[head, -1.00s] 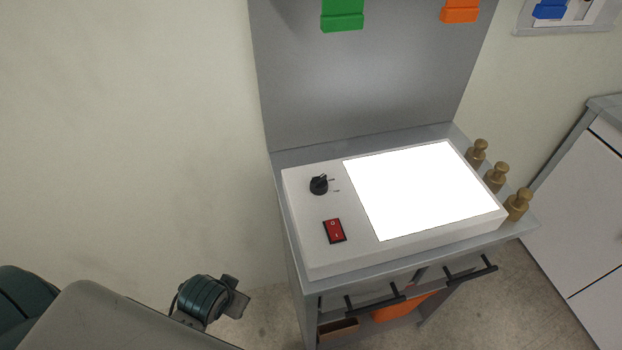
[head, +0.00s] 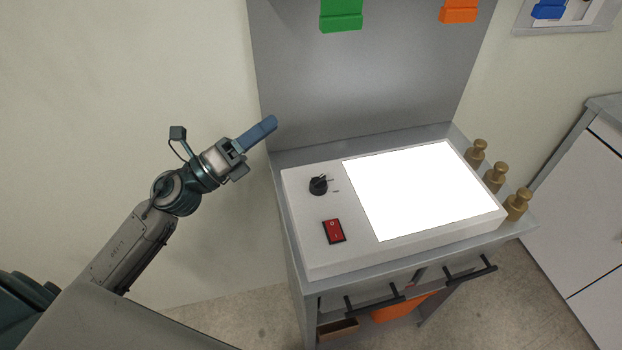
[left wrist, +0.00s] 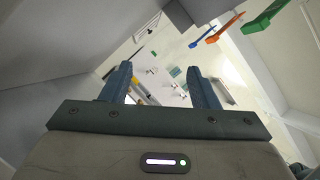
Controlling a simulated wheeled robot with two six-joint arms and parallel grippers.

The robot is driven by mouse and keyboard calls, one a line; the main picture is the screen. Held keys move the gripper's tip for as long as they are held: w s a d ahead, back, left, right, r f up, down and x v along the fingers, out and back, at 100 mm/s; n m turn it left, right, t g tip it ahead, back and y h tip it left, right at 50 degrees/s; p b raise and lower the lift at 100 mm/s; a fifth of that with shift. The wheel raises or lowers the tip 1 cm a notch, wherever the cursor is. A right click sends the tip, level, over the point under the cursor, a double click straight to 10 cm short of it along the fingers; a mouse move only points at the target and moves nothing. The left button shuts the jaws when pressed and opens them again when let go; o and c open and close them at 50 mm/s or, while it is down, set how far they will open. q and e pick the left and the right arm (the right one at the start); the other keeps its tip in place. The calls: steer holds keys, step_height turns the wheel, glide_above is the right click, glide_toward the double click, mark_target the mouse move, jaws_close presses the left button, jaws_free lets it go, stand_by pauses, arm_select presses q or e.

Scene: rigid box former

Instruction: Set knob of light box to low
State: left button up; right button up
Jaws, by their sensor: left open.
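The light box (head: 302,248) is a white box with a brightly lit panel (head: 420,192), on a grey cabinet top. Its black knob (head: 318,185) is at the upper left of the box, with small marks to its right that are too small to read. A red rocker switch (head: 334,231) is below the knob. My left gripper (head: 262,131) is up and to the left of the knob, apart from the box. In the left wrist view its two blue fingers (left wrist: 160,84) are spread with nothing between them. The right gripper is not in view.
A grey back panel (head: 360,90) rises behind the box, with green (head: 342,14) and orange (head: 459,10) clips on it. Several brass weights (head: 495,178) stand along the right edge. Drawers with black handles (head: 375,300) are below. Bare wall is at left.

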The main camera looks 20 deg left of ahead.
arm_select(q)
step_height(320, 180, down, 2)
steer(key=s+d+m+g+h, duration=0.1)
steer(key=d+m+g+h, duration=0.1)
steer(key=m+g, duration=0.7)
steer(key=m+g+y, duration=0.3)
steer(key=m+g, duration=0.1)
steer(key=m, duration=0.3)
glide_toward(315, 182)
steer(key=p+x, duration=0.1)
steer(key=x, duration=0.1)
steer(key=p+x, duration=0.1)
steer(key=x, duration=0.4)
steer(key=shift+w+f+p, duration=0.35)
steer(key=shift+f+p, duration=0.05)
steer(key=shift+x, duration=1.05)
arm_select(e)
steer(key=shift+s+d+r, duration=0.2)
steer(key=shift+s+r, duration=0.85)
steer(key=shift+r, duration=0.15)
arm_select(q)
steer(key=shift+a+f+y, duration=0.1)
steer(key=shift+y, duration=0.2)
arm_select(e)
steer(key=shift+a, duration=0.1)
arm_select(q)
steer(key=shift+c, duration=0.8)
steer(key=c, duration=0.8)
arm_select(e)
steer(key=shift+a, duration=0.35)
